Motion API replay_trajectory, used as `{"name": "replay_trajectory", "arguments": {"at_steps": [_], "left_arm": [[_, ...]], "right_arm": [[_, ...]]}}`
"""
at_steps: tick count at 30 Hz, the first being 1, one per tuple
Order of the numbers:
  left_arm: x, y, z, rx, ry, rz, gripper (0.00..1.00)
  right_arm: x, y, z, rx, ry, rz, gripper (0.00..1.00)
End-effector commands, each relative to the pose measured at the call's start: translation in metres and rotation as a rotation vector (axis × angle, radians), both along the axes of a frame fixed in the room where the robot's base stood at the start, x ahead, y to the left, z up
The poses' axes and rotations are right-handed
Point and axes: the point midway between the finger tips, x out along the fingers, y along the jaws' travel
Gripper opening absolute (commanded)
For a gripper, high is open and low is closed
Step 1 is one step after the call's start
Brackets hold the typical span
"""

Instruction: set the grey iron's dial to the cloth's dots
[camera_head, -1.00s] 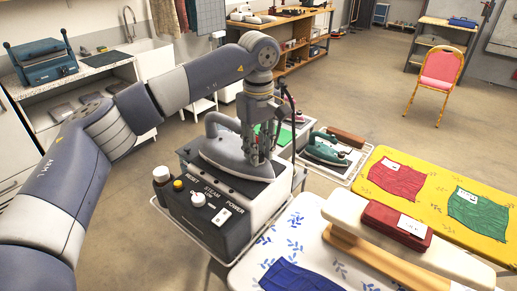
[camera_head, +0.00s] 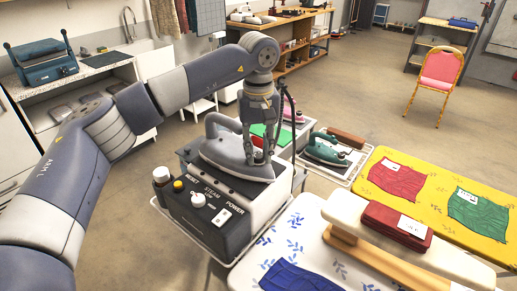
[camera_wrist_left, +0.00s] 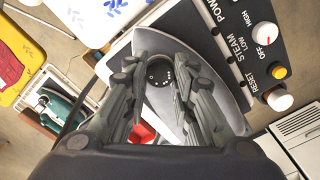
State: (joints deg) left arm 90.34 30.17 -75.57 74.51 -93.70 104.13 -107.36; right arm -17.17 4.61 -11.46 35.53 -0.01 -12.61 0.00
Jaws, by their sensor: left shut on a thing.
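The grey iron (camera_head: 232,158) rests on top of the dark steam station (camera_head: 212,207), and also fills the middle of the left wrist view (camera_wrist_left: 204,62). Its dark round dial (camera_wrist_left: 160,73) has light dots and sits between my fingertips. My left gripper (camera_head: 257,162) is shut on the dial, from above; the fingers hide part of it. A blue cloth (camera_head: 297,278) lies on the white leaf-print board. A red cloth (camera_head: 397,180) and a green cloth (camera_head: 478,211) with white labels lie on the yellow board; label marks are too small to read. My right gripper is out of view.
The station carries a white knob (camera_head: 198,200), a yellow button (camera_head: 178,186) and a power switch (camera_head: 222,217). A teal iron (camera_head: 325,149) stands behind to the right.

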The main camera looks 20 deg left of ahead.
Motion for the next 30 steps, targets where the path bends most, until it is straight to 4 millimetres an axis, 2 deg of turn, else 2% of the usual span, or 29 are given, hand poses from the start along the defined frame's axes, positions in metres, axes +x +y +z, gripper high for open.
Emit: {"name": "replay_trajectory", "arguments": {"at_steps": [6,7,8,20,23,30], "left_arm": [[0.0,0.0,0.001,0.0,-0.001,0.001,0.0],[0.0,0.0,0.001,0.0,-0.001,0.001,0.26],[0.0,0.0,0.001,0.0,-0.001,0.001,0.33],[0.0,0.0,0.004,0.0,-0.001,0.002,0.34],[0.0,0.0,0.015,0.0,-0.002,0.001,0.34],[0.001,-0.001,0.066,-0.002,-0.005,0.001,0.34]], "right_arm": [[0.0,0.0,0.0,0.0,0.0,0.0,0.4],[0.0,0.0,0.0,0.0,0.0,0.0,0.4],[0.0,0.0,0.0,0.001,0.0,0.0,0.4],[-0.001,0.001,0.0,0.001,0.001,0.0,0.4],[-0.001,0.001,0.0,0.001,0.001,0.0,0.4],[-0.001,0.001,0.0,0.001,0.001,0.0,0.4]]}}
